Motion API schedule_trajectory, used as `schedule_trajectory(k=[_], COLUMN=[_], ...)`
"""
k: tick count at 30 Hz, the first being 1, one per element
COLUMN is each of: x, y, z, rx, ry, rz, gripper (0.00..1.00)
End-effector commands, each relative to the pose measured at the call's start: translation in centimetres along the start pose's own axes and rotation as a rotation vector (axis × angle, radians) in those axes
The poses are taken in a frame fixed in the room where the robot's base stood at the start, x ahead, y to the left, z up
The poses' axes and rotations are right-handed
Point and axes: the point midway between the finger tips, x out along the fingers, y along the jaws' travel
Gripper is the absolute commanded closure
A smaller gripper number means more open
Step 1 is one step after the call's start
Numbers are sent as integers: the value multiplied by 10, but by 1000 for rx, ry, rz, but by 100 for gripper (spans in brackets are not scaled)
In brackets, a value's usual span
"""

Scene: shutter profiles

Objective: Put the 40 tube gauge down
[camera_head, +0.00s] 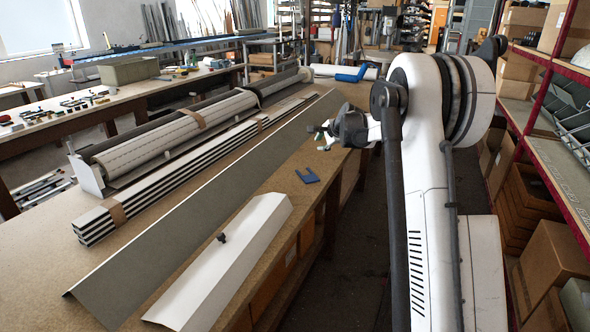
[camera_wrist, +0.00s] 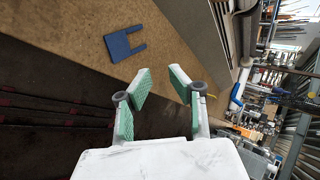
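A flat blue fork-shaped gauge (camera_head: 307,175) lies on the workbench (camera_head: 255,182) near its right edge. I take it for the 40 tube gauge, but no marking is readable. It also shows in the wrist view (camera_wrist: 122,44), lying flat at the upper left with its two prongs pointing right. My gripper (camera_head: 323,136) is apart from the gauge, farther back along the bench edge in the head view. In the wrist view my gripper (camera_wrist: 161,79) has its green-padded fingers spread, with nothing between them.
A white angled profile (camera_head: 225,262) with a small black knob (camera_head: 221,238) lies in front of the gauge. A long grey profile (camera_head: 205,205), striped stacked profiles (camera_head: 165,180) and a roller shutter (camera_head: 180,130) lie to the left. Shelving with cardboard boxes (camera_head: 548,258) stands at right.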

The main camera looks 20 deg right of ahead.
Motion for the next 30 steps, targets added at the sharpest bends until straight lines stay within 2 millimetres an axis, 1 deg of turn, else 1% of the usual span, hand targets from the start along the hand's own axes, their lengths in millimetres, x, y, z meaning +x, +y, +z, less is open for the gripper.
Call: schedule_trajectory(k=[4,6,8,11,16,20,26,30], x=[0,-2,-9,-28,-75,-113,-170,-209], y=[1,0,-1,-4,-6,-1,14,32], z=[0,3,8,25,67,98,143,172], rx=[-1,-8,-23,-74,-206,-312,-474,-587], ry=[0,-1,-2,-7,-19,-30,-46,-59], rz=[0,2,5,15,39,58,84,102], gripper=[81,81,81,81,81,81,81,81])
